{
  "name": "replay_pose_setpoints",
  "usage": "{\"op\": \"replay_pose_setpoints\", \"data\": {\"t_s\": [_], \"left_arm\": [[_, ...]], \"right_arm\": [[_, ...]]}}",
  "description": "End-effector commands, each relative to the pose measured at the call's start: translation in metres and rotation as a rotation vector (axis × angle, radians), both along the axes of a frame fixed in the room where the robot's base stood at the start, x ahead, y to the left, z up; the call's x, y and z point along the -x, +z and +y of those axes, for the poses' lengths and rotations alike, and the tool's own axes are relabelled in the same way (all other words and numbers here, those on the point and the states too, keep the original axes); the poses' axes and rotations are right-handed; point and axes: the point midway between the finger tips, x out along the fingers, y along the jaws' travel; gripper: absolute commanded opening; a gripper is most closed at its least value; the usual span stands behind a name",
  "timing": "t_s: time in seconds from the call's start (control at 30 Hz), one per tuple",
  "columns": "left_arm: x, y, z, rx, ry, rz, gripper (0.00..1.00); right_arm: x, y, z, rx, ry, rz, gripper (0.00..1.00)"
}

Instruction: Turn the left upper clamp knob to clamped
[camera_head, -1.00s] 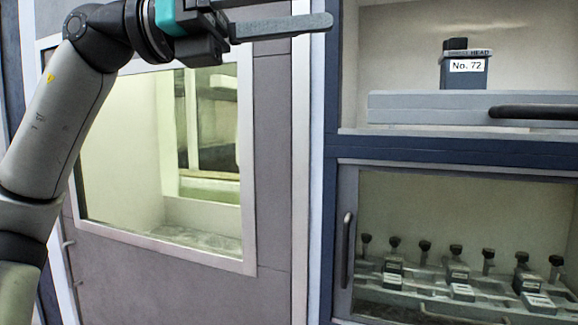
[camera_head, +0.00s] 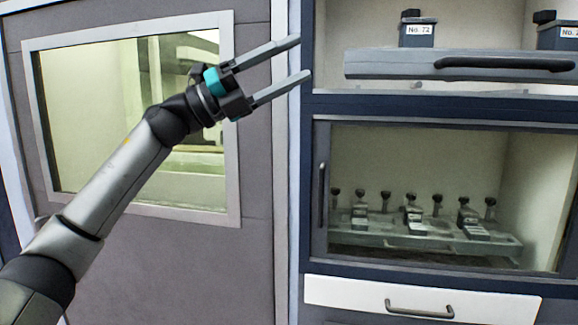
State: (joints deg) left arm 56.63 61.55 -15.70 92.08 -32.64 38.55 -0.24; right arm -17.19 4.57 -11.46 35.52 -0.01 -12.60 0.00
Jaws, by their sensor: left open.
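My left gripper (camera_head: 304,57) is open and empty, its two grey fingers pointing right, at the pale frame between the windowed panel and the cabinet. In the upper bay, a dark block labelled No. 72 (camera_head: 417,34) with a black top piece stands behind a grey bar. A second labelled block (camera_head: 557,36) is cut off by the right edge. Several black knobs (camera_head: 358,194) stand on a grey fixture (camera_head: 350,237) in the lower bay. I cannot tell which knob is the left upper clamp knob or how it is turned. My right gripper is not in view.
The grey bar (camera_head: 400,64) with a black handle (camera_head: 505,63) crosses the upper bay's front. A framed lower door has a vertical handle (camera_head: 321,194) at its left. A white drawer (camera_head: 340,291) is below. The windowed panel (camera_head: 231,150) is behind my left arm.

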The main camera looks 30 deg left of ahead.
Motion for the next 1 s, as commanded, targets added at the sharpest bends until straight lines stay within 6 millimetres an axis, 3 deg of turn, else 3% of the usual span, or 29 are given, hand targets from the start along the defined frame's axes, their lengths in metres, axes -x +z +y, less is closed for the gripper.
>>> {"op": "replay_pose_setpoints", "data": {"t_s": [0.1, 0.5, 1.0], "left_arm": [[-0.02, -0.022, 0.007, 0.069, 0.004, 0.058, 0.69], [-0.066, -0.085, 0.027, 0.244, 0.032, 0.207, 0.69], [-0.107, -0.165, 0.047, 0.417, 0.082, 0.371, 0.69]], "right_arm": [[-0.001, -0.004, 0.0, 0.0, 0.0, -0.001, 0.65], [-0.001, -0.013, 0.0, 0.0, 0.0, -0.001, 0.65], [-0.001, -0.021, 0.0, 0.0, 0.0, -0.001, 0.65]]}}
